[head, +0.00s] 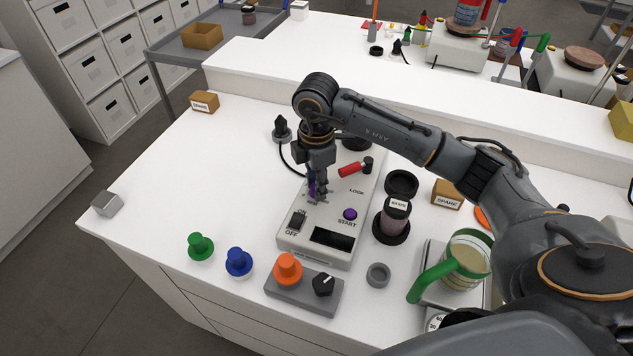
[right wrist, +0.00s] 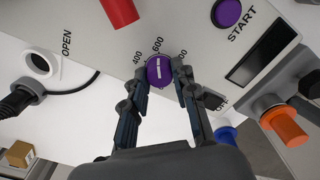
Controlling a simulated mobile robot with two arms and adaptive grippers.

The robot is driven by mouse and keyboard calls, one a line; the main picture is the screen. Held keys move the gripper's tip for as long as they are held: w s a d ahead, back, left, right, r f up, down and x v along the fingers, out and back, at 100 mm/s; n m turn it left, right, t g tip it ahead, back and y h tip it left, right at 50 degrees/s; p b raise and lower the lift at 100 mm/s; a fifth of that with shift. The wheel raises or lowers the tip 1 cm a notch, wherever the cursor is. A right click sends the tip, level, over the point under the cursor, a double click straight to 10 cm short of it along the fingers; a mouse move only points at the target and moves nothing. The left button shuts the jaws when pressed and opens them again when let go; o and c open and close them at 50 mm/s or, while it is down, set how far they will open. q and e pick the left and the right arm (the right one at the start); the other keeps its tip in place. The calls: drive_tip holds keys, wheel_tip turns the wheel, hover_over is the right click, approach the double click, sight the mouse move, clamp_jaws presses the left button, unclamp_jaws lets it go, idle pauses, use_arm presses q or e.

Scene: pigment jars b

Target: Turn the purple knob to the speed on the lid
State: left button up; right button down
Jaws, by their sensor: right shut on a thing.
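The purple knob (right wrist: 159,71) sits on the pale machine (head: 295,240), with a white mark on its face. Printed numbers 400 and 600 and a partly covered one ending in 00 lie around it. My right gripper (right wrist: 160,78) has its two fingers on either side of the knob, shut on it. In the head view the right gripper (head: 317,193) points down and mostly covers the knob (head: 312,189). A jar with a lid (head: 397,218) stands right of the machine; its label is too small to read surely. My left gripper is not in view.
The machine also has a purple START button (head: 350,214), an ON/OFF switch (head: 297,221), a dark display (head: 332,237) and a red handle (head: 350,169). Green (head: 200,246), blue (head: 238,262) and orange (head: 288,268) knobs stand in front. The table's left part is mostly clear.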

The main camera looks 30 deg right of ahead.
drive_tip(key=shift+m, duration=0.3)
drive_tip(key=c, duration=1.1)
unclamp_jaws()
drive_tip(key=shift+o, duration=0.2)
wheel_tip(320, 180, up, 12)
